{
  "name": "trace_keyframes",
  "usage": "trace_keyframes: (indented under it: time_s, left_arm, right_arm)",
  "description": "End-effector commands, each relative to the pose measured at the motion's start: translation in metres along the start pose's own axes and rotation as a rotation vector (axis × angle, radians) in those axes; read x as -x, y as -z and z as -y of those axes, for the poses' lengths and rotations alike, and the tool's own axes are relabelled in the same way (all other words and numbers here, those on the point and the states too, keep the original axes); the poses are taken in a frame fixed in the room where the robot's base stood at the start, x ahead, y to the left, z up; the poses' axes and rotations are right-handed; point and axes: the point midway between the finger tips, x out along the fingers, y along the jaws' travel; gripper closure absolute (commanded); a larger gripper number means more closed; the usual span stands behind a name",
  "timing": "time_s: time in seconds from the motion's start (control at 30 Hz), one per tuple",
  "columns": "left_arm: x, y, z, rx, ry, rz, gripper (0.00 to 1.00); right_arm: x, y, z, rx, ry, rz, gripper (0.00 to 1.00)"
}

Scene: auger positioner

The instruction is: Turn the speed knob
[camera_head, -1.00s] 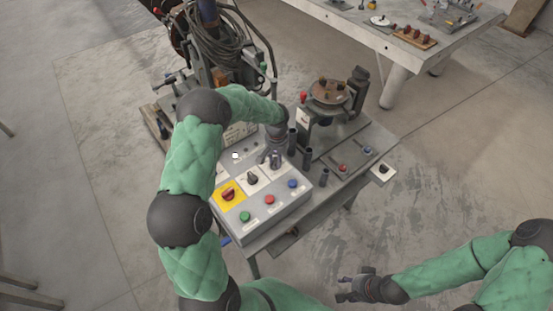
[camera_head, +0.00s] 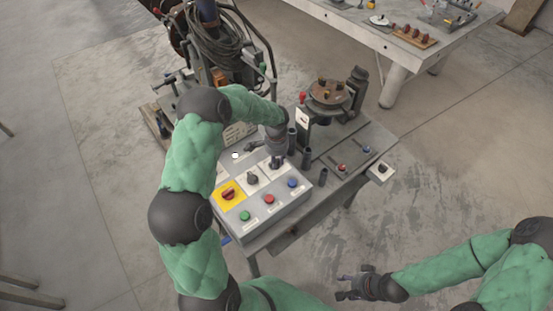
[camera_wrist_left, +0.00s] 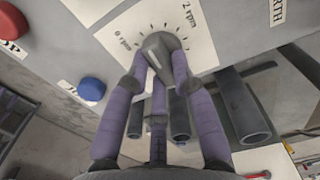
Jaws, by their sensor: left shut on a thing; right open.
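The speed knob (camera_wrist_left: 160,43) is a dark grey pointer knob on a white dial plate marked "0 rpm" to "2 rpm" in the left wrist view. My left gripper (camera_wrist_left: 161,62) is shut on the knob, its purple-grey fingers on either side of it. In the head view my left gripper (camera_head: 275,160) reaches down to the back right of the control box (camera_head: 280,213) and partly hides the knob. My right gripper (camera_head: 352,287) is open and empty, low at the right, away from the box.
The box also carries a red knob on a yellow plate (camera_head: 228,194), a black knob (camera_head: 252,179), and green (camera_head: 245,216), red (camera_head: 269,199) and blue (camera_head: 292,183) buttons. Dark upright tubes (camera_head: 306,157) stand close to the right of my left gripper. A positioner table (camera_head: 329,91) stands behind.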

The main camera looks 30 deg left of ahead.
Motion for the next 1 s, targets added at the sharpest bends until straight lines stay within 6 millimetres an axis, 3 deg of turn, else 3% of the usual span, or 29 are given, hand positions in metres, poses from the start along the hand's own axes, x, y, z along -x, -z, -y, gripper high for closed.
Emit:
trace_keyframes:
  time_s: [1.0]
  left_arm:
    - [0.002, -0.006, -0.001, -0.902, 0.001, 0.0, 1.0]
  right_arm:
    - [0.025, -0.001, 0.009, 0.0, 0.0, 0.0, 0.51]
